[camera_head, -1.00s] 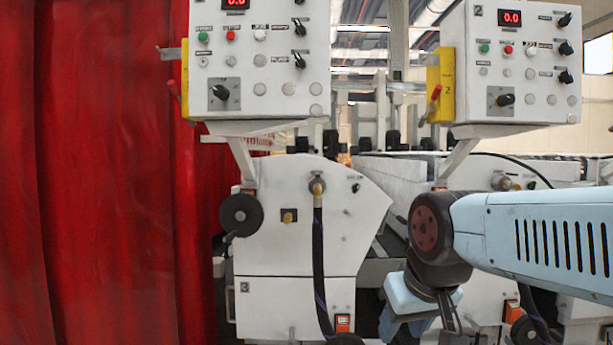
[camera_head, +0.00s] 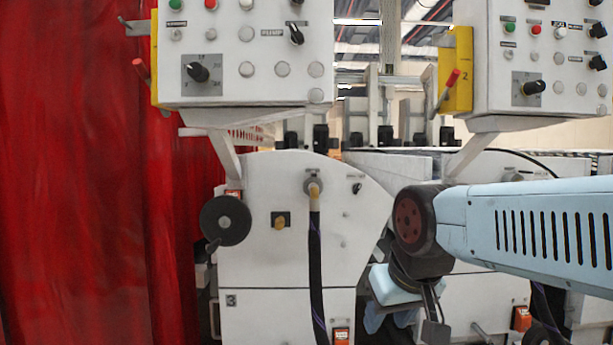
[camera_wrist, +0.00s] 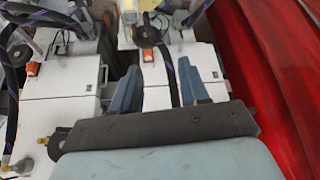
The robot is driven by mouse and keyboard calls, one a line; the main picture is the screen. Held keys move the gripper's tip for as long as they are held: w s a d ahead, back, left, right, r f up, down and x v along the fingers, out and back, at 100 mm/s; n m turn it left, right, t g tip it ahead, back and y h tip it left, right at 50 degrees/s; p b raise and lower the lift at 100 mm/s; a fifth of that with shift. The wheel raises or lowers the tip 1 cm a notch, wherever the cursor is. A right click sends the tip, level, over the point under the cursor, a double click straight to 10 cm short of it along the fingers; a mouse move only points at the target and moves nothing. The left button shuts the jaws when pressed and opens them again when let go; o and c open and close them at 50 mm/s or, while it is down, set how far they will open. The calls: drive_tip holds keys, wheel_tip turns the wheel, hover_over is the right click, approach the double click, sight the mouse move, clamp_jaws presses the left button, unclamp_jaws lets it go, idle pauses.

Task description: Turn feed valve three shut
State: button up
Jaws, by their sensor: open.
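The machine marked 3 (camera_head: 300,260) stands at the centre of the head view. On its white face, a small brass-coloured knob on a dark square plate (camera_head: 281,222) sits beside a brass hose fitting (camera_head: 314,188). I cannot tell for certain which is the feed valve. My gripper (camera_head: 388,316) hangs below my arm in the head view, right of and lower than both, partly cut off. In the wrist view its two blue fingers (camera_wrist: 160,88) stand apart with nothing gripped. A brass part (camera_wrist: 42,141) shows left of the gripper there; I cannot tell which machine's it is.
A black handwheel (camera_head: 226,221) juts out left of the knob, and a black hose (camera_head: 316,270) hangs from the fitting. Control boxes (camera_head: 245,60) overhang above. A red curtain (camera_head: 80,180) closes the left side. A second machine stands behind my arm at right.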

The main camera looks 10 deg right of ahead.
drive_tip(key=w+a+r+t+y, duration=0.1)
drive_tip(key=w+a+r+t, duration=0.15)
drive_tip(key=w, duration=0.35)
drive_tip(key=w+a+r+n+t, duration=0.1)
drive_tip(key=w+r+t, duration=0.1)
drive_tip(key=w+r, duration=0.35)
drive_tip(key=w+a+r+t+y, duration=0.1)
drive_tip(key=w+a+r+t, duration=0.1)
drive_tip(key=w, duration=0.6)
drive_tip(key=m+t+h, duration=0.3)
drive_tip(key=t+h, duration=0.2)
approach(314, 175)
drive_tip(key=w, duration=0.4)
drive_tip(key=w+d, duration=0.1)
drive_tip(key=w, duration=0.3)
drive_tip(key=w+d, duration=0.1)
drive_tip(key=w, duration=0.3)
drive_tip(key=shift+w+d+f, duration=0.2)
clamp_jaws()
drive_tip(key=shift+a, duration=0.1)
